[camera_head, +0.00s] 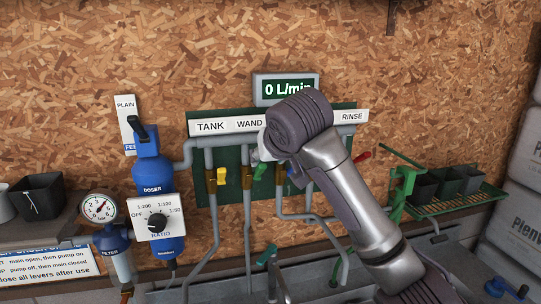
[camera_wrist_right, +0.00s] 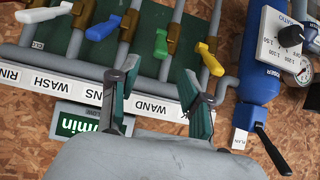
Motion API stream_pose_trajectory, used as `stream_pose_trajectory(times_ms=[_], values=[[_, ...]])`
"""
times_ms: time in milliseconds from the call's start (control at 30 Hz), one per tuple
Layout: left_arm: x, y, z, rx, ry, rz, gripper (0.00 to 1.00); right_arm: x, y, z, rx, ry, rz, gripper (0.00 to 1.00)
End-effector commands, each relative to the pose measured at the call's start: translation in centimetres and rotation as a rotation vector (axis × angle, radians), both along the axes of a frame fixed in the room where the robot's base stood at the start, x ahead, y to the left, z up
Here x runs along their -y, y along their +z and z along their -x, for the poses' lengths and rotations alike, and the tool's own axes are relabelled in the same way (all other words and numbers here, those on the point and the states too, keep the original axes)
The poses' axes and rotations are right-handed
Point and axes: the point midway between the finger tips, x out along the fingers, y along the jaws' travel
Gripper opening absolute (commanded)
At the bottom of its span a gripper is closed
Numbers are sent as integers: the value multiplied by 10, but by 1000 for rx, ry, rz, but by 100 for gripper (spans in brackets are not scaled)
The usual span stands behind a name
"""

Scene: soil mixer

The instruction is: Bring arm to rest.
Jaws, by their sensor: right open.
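My right arm (camera_head: 345,185) comes up from the lower right in the head view and ends in front of the valve panel (camera_head: 230,158). Its wrist hides part of the panel and most of the right gripper. In the right wrist view the right gripper (camera_wrist_right: 160,82) is open, its two fingers apart with nothing between them. The fingers lie over the label strip (camera_wrist_right: 85,88), near the green lever (camera_wrist_right: 161,43) and the yellow lever (camera_wrist_right: 211,60). Whether they touch the panel I cannot tell. My left gripper is not in view.
The blue doser (camera_head: 155,175) with its ratio dial stands left of the panel. A gauge (camera_head: 99,208) and a black pot (camera_head: 40,196) are further left. A green tray of pots (camera_head: 475,195) is at right. The flow display (camera_head: 285,88) reads 0 L/min.

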Motion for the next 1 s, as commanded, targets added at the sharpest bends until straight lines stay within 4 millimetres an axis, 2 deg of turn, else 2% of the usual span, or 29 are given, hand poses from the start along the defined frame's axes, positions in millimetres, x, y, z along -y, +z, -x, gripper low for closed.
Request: stream_pose_trajectory(times_ms=[233,567,667,733,867,1000], values=[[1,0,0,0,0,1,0,5,11,14,1,-1,0,48],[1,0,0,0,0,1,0,6,6,14,-6,0,-1,48],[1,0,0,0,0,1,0,11,-20,14,-32,6,-9,48],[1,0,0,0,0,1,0,18,-52,16,-64,12,-20,48],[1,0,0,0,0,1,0,39,-132,32,-141,17,-43,48],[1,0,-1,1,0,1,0,68,-215,64,-218,2,-60,48]])
